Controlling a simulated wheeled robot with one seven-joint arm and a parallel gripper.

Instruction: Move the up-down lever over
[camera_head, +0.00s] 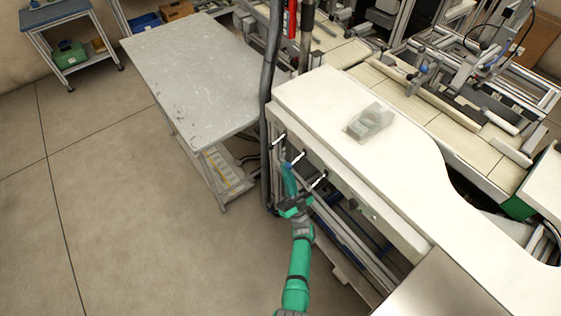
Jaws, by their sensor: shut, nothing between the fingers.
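Several small white levers stick out from the front side of the white-topped counter. One is at the upper left (279,139), a middle one (297,158) is just right of my fingertips, and one is lower right (319,181). I cannot tell which is the up-down lever; no labels are readable. My gripper (287,166) is shut and empty at the end of my green arm, pointing at the counter's front side. Its tip is close to the middle lever; whether they touch is too small to tell.
The white counter (320,95) bears a translucent tape dispenser-like object (369,121). A grey table (195,75) stands to the left, with a dark vertical hose (268,100) between them. Machinery fills the right back. The floor (120,210) at left is clear.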

